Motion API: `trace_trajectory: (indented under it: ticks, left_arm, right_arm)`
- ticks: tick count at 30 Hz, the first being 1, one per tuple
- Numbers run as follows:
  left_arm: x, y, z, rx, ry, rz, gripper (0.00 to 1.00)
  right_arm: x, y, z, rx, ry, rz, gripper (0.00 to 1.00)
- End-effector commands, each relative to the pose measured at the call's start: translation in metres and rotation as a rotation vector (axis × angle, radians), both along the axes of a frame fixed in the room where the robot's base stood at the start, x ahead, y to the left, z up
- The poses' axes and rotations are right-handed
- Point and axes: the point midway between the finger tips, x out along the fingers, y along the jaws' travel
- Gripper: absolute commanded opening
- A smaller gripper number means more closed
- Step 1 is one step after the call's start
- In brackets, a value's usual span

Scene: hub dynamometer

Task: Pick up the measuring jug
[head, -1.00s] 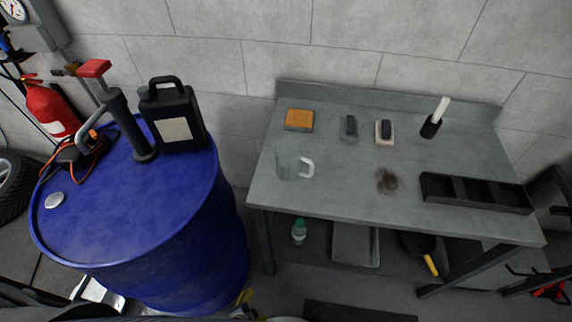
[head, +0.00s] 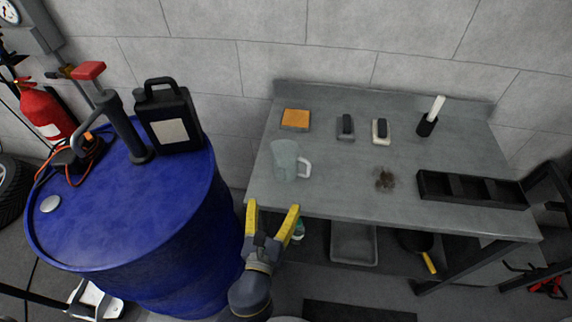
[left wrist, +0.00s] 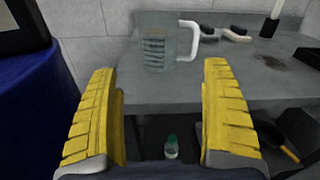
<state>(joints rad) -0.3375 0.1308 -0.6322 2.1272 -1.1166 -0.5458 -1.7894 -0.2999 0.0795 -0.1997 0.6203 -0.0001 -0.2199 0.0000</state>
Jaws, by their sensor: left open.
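The measuring jug (head: 285,161) is clear with a white handle on its right side. It stands upright near the left front edge of the grey workbench (head: 340,202). In the left wrist view the jug (left wrist: 155,45) shows beyond and above the gap between my fingers. My left gripper (head: 273,208) has yellow fingers spread open, with nothing between them. It is in front of the bench's front edge, short of the jug and not touching it. In the left wrist view its fingers (left wrist: 162,110) stand wide apart. My right gripper is not in view.
A blue drum (head: 130,215) with a black canister (head: 170,118) and a hand pump (head: 125,125) stands left of the bench. An orange sponge (head: 296,119), two brushes, a dark stain (head: 385,179) and a black divided tray (head: 470,190) are on the benchtop. A bottle (left wrist: 171,147) stands below.

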Motion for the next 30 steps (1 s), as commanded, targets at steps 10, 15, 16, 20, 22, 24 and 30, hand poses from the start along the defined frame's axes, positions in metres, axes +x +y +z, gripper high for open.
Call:
trace_trajectory:
  ticks: [10, 15, 16, 20, 22, 24, 30]
  left_arm:
    - [0.020, -0.002, -0.001, 0.104, -0.019, 0.006, 0.82]
    - [0.050, -0.008, -0.001, 0.103, -0.018, 0.006, 0.82]
    - [0.055, -0.009, -0.001, 0.104, -0.018, 0.006, 0.82]
    - [0.078, -0.014, -0.001, 0.102, -0.017, 0.005, 0.82]
    - [0.088, -0.016, -0.001, 0.103, -0.017, 0.005, 0.82]
    - [0.097, -0.017, -0.001, 0.102, -0.016, 0.005, 0.82]
    - [0.112, -0.020, -0.002, 0.102, -0.016, 0.005, 0.82]
  right_arm:
    - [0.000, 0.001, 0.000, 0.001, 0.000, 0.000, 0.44]
    - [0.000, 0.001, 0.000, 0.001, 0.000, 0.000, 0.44]
    - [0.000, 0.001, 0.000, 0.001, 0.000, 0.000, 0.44]
    - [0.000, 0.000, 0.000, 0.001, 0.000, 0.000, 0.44]
    - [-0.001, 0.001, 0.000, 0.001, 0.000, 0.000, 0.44]
    - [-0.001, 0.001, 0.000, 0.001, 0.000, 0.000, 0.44]
    - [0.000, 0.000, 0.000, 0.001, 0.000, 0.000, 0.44]
